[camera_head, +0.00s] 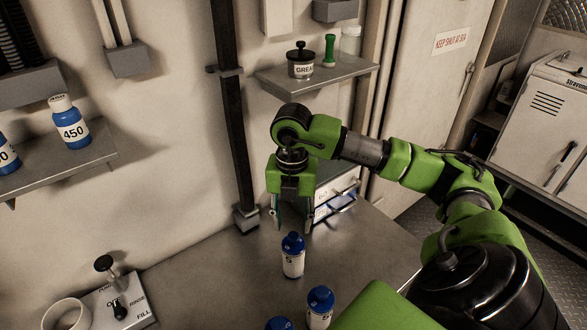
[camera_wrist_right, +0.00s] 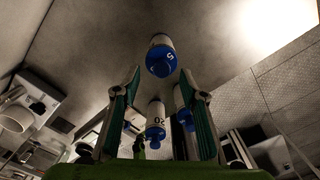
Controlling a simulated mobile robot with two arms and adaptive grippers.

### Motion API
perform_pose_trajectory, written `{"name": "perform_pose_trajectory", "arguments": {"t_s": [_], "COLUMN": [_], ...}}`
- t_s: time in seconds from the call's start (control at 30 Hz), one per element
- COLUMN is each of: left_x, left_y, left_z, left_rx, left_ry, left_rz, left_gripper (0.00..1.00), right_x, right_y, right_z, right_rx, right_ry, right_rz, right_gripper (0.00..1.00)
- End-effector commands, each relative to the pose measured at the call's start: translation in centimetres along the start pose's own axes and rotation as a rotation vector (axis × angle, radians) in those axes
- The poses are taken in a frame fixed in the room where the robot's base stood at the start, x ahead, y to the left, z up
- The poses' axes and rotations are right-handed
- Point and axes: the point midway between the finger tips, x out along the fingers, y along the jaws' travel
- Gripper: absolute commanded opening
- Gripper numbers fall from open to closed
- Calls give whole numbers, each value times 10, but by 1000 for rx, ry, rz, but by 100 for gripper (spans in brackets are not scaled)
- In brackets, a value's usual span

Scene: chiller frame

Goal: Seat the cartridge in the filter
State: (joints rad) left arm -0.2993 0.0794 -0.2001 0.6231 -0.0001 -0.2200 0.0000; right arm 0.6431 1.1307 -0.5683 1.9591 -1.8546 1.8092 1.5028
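A white cartridge-like bottle with a blue cap, marked 5 (camera_head: 293,262), stands upright on the metal counter. It also shows just past my fingertips in the right wrist view (camera_wrist_right: 161,57). My right gripper (camera_head: 293,222) points down behind this bottle in the head view, fingers apart and empty. Its two fingers also stand apart in the right wrist view (camera_wrist_right: 161,80). Two more blue-capped bottles stand nearer, one (camera_head: 319,308) and one (camera_head: 279,324) cut by the frame edge. I cannot tell which object is the filter. My left gripper is out of view.
A plate with knobs marked PURGE, RINSE and FILL (camera_head: 135,309) lies at lower left beside a white round cup (camera_head: 67,316). Blue bottles, one marked 450 (camera_head: 72,128), stand on the left shelf. A drawer unit (camera_head: 337,195) stands behind my right gripper. The counter's middle left is clear.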

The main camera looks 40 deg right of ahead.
Motion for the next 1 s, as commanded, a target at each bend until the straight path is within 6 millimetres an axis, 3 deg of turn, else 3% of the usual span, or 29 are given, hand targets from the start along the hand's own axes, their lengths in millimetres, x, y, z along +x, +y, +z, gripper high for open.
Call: {"name": "perform_pose_trajectory", "arguments": {"t_s": [0.17, 0.4, 0.7, 0.87, 1.0], "left_x": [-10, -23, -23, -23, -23], "left_y": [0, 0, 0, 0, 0], "left_z": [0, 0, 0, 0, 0], "left_rx": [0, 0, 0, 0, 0], "left_ry": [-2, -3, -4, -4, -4], "left_rz": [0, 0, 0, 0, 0], "left_gripper": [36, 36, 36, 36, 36], "right_x": [13, 46, 53, 53, 52], "right_y": [-3, -3, -3, -3, -3], "right_z": [-3, -5, -4, -4, -4], "right_rx": [0, 1, 1, 1, 1], "right_ry": [3, 3, 0, 0, -1], "right_rz": [-5, -1, 1, 0, 1], "right_gripper": [39, 39, 39, 0, 0]}}
